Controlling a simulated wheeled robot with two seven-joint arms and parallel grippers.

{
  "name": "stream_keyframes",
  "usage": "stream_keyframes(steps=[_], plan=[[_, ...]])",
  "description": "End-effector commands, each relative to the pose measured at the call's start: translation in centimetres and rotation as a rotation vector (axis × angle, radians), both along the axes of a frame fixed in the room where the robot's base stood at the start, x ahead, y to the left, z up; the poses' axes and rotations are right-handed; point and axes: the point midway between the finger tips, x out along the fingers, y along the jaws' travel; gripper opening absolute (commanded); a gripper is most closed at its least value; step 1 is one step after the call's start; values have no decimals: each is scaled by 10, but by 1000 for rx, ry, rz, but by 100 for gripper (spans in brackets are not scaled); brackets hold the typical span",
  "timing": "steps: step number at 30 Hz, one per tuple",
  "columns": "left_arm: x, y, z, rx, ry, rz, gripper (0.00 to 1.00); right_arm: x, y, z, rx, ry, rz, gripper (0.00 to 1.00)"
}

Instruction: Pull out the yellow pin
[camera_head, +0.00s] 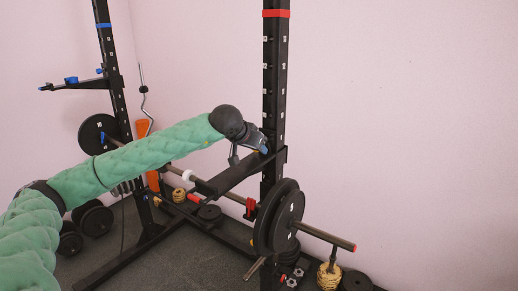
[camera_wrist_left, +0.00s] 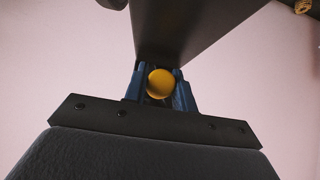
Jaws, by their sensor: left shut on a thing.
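The yellow pin (camera_wrist_left: 161,84) shows in the left wrist view as a round yellow knob between the blue fingers of my left gripper (camera_wrist_left: 160,92). The fingers are shut on it, one on each side. A dark bracket or beam (camera_wrist_left: 190,25) lies right beyond the knob. In the head view my left gripper (camera_head: 263,146) is at the black upright (camera_head: 275,75), by the top of the black safety arm (camera_head: 232,177). The pin cannot be made out there. How deep the pin sits is hidden. My right gripper is not in view.
A barbell with black weight plates (camera_head: 287,218) rests low on the rack, its sleeve end (camera_head: 340,242) sticking out to the right. A second upright (camera_head: 109,60) stands at the left. Dumbbells (camera_head: 92,222) lie on the floor. The wall side at right is open.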

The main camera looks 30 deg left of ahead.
Motion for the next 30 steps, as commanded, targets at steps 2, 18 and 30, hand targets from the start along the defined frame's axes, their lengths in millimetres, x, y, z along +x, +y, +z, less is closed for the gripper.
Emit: stream_keyframes(steps=[2,18,30], plan=[[-3,1,-1,1,-1,1,0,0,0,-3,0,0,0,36],[-25,4,-1,1,0,1,0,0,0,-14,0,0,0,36],[-41,6,-1,1,0,0,0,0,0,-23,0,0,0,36]])
